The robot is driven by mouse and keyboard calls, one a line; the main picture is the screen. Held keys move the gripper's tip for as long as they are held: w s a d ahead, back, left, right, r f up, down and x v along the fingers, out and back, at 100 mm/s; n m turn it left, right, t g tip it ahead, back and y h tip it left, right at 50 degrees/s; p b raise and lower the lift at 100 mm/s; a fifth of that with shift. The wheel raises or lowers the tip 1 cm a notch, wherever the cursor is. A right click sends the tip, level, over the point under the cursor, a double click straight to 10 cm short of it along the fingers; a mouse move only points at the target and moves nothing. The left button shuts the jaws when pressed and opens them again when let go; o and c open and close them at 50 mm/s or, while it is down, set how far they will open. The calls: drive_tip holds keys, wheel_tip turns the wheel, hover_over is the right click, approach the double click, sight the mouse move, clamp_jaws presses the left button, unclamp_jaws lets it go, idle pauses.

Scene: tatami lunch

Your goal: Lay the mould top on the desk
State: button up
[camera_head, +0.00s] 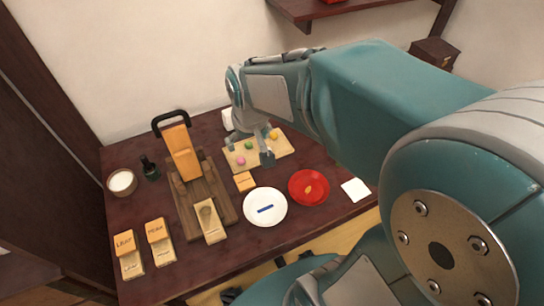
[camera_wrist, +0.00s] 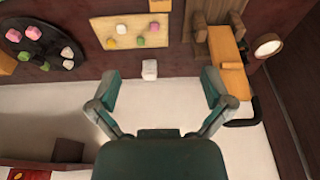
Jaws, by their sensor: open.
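My gripper (camera_head: 251,147) is open and empty over the back of the dark desk (camera_head: 290,230). Its two spread fingers also show in the wrist view (camera_wrist: 160,82). A wooden press (camera_head: 190,205) stands left of my gripper, with a raised orange arm (camera_head: 182,152) and a black handle (camera_head: 170,117). A pale wooden piece with a round hollow (camera_head: 209,221) lies at the press's front end. A small orange block (camera_head: 244,181) lies right of the press. I cannot tell which piece is the mould top. The press's arm also shows at right in the wrist view (camera_wrist: 228,57).
A pale board (camera_head: 285,147) with coloured sweets lies below my gripper. A white cube (camera_wrist: 150,69) stands near it. A white plate (camera_head: 265,207), red plate (camera_head: 309,186), white square (camera_head: 356,190), bottle (camera_head: 150,168), cup (camera_head: 121,182) and labelled blocks (camera_head: 158,230) occupy the desk. The front middle is bare.

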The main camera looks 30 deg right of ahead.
drive_tip(key=s+r+t, duration=0.2)
drive_tip(key=s+r, duration=0.5)
drive_tip(key=s, duration=0.5)
drive_tip(key=shift+s+r+t, duration=0.2)
drive_tip(key=shift+r+t, duration=0.15)
drive_tip(key=shift+t, duration=0.05)
